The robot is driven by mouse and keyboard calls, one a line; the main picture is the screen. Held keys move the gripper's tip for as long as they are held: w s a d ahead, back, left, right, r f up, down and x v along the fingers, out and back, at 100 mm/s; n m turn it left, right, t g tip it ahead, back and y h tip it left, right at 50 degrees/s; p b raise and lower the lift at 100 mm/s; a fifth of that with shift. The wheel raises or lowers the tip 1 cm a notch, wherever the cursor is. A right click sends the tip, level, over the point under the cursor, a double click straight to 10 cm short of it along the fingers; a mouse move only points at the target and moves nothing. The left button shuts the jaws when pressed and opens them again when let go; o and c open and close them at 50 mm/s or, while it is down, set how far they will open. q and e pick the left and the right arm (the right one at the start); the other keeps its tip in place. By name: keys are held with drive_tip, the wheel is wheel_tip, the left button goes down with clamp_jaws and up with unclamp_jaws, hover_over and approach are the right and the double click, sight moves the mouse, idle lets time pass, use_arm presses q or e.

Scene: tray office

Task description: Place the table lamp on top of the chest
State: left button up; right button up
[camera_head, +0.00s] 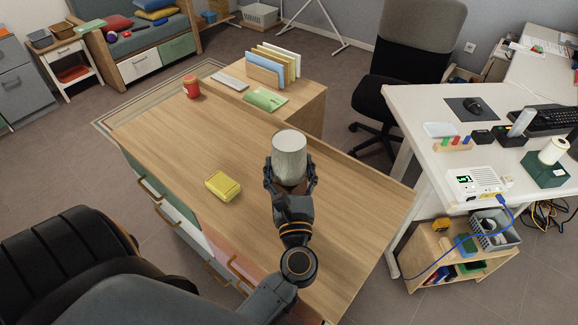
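The chest (165,148) has a long wooden top and coloured drawer fronts along its near left side. A pale grey cylinder, which looks like the shade of the table lamp (289,155), is over the right part of the chest top. My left gripper (290,180) has one finger on each side of it, and both seem to touch it. The lamp's lower part is hidden by the gripper, so I cannot tell whether it rests on the wood. It looks about upright. My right gripper is not in view.
A yellow box (222,186) lies on the chest left of the lamp, and a red jar (191,87) stands at its far left. A wooden cabinet (300,100) with folders adjoins behind. A white desk (425,110) is at the right. The chest top around the lamp is clear.

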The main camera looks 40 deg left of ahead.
use_arm(q)
drive_tip(key=o, duration=1.4)
drive_tip(key=shift+f, duration=0.15)
drive_tip(key=o, duration=0.4)
drive_tip(key=shift+o, duration=0.2)
drive_tip(key=shift+r, duration=0.2)
drive_tip(key=shift+s+d+f, duration=0.2)
drive_tip(key=b+v, duration=0.4)
drive_tip(key=v, duration=0.7)
drive_tip(key=shift+s+d+b, duration=0.15)
drive_tip(key=shift+d+b, duration=0.05)
drive_tip(key=shift+b, duration=0.1)
